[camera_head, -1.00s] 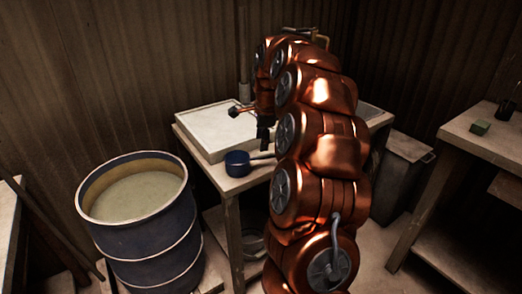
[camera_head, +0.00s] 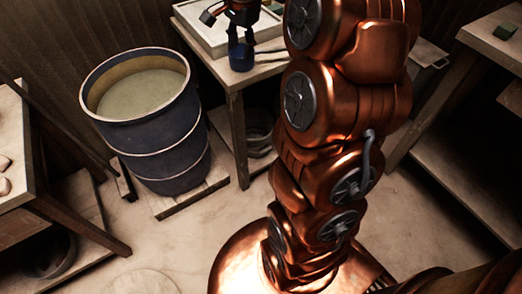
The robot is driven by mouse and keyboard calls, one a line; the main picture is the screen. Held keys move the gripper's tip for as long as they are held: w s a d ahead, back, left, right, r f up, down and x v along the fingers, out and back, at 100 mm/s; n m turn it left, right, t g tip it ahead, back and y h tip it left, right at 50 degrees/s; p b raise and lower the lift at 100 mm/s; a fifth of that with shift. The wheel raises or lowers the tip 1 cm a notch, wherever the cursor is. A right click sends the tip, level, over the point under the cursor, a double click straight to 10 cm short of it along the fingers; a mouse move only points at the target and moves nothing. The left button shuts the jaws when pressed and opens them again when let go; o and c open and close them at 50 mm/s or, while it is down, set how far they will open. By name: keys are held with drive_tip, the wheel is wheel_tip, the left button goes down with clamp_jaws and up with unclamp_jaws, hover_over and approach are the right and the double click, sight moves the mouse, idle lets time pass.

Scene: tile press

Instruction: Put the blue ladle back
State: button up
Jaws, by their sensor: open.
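The blue ladle (camera_head: 241,60) rests on the wooden table (camera_head: 228,82), near its front left corner. Its cup is at the left and its handle points right, partly hidden behind my arm. My gripper (camera_head: 240,41) is open and points down, right at the ladle's cup. Its fingertips overlap the cup's upper edge in the picture. I cannot tell whether they touch it.
A blue drum (camera_head: 155,135) of pale liquid stands on a wooden pallet left of the table. A white tray (camera_head: 207,38) lies on the table behind the ladle. Another bench (camera_head: 490,38) stands at the right. The floor in front is open.

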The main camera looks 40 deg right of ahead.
drive_tip(key=s+a+f+n+g, duration=0.25)
drive_tip(key=s+a+n, duration=0.55)
drive_tip(key=s+a, duration=0.4)
drive_tip(key=s+a+f+n+g, duration=0.1)
drive_tip(key=s+a+f+n, duration=0.1)
drive_tip(key=s, duration=0.7)
drive_tip(key=s+a+f+n+g, duration=0.1)
drive_tip(key=s+a+f+n, duration=0.2)
drive_tip(key=s+n, duration=0.3)
drive_tip(key=s+f, duration=0.1)
drive_tip(key=s, duration=0.2)
drive_tip(key=shift+s+a+f+n, duration=0.2)
drive_tip(key=shift+s+f+n, duration=0.1)
drive_tip(key=shift+s+f, duration=0.1)
wheel_tip(320, 180, up, 19)
drive_tip(key=t+p, duration=0.1)
drive_tip(key=p, duration=1.6)
drive_tip(key=shift+w+p, duration=0.3)
drive_tip(key=shift+w, duration=0.05)
drive_tip(key=shift+f, duration=0.2)
drive_tip(key=shift+c, duration=0.5)
drive_tip(key=shift+a, duration=0.1)
